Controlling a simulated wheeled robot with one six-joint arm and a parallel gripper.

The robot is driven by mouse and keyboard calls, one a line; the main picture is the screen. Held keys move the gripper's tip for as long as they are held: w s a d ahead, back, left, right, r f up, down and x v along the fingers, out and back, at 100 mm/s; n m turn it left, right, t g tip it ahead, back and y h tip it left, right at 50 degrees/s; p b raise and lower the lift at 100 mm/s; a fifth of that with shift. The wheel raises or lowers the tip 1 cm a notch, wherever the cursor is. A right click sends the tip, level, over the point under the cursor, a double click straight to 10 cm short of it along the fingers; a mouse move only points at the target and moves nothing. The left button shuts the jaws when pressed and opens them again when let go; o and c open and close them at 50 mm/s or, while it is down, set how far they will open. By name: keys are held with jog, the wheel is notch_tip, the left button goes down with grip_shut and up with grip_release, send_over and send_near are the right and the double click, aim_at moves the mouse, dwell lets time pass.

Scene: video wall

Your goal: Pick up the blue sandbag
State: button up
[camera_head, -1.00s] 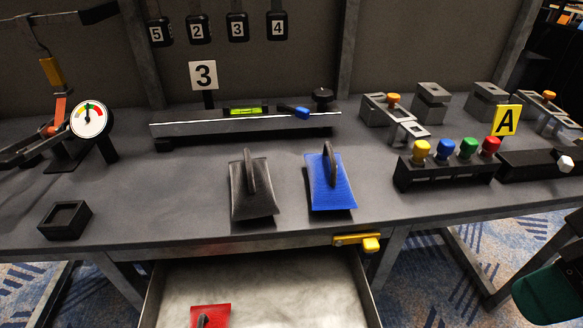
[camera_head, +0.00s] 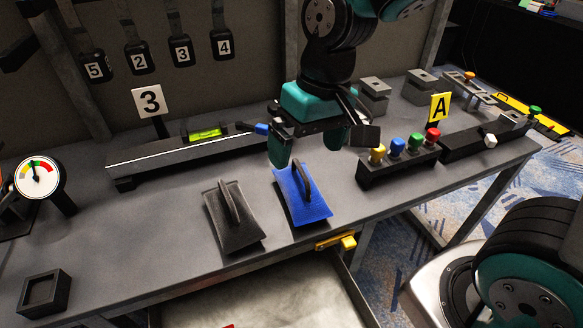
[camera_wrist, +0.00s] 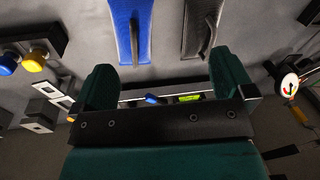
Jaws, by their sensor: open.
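The blue sandbag (camera_head: 301,199) lies flat on the grey workbench, with a dark strap handle arched over its top. It also shows at the top of the wrist view (camera_wrist: 131,30), partly cut off by the frame edge. My gripper (camera_head: 309,150) is above the bench, just behind the blue sandbag in the head view, with its two green fingers spread and nothing between them. In the wrist view the open fingers (camera_wrist: 160,88) are apart from the sandbag and point towards the gap between it and the black sandbag.
A black sandbag (camera_head: 233,216) lies left of the blue one. A metal rail with a level (camera_head: 205,134) runs behind them. A row of coloured knobs (camera_head: 398,160) stands to the right. A yellow latch (camera_head: 337,242) is at the front edge, above an open drawer (camera_head: 262,306).

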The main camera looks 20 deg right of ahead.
jog(key=w+d+r+m+h+p, duration=0.1)
jog(key=w+d+m+h+p, duration=0.2)
jog(key=w, duration=0.4)
jog(key=y, duration=0.1)
send_over(300, 183)
notch_tip(300, 183, down, 11)
jog(key=shift+s+a+f+p, duration=0.1)
jog(key=shift+s+f+p, duration=0.1)
jog(key=shift+p, duration=0.2)
jog(key=shift+w+f, duration=0.15)
jog(key=shift+f, duration=2.8)
jog(key=c, duration=1.6)
jog(key=shift+r, duration=0.1)
jog(key=shift+c, duration=1.2)
